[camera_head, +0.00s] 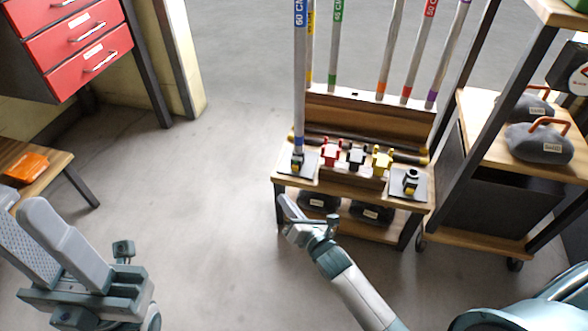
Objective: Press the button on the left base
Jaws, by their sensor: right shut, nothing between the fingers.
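A small yellow part (296,167) shows at the holder's foot and looks like the button. My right gripper (286,203) is shut and empty, just in front of and below the stand's left front edge. It appears apart from the base. My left gripper (20,212) is at the lower left, far from the stand, with its grey fingers apart and nothing seen between them.
A similar base (421,184) without a pole sits at the stand's right end. Red (331,152), black (356,156) and yellow (381,160) clamps stand between. Several coloured poles rise behind. A wheeled shelf (480,205) stands right. The floor left of the stand is clear.

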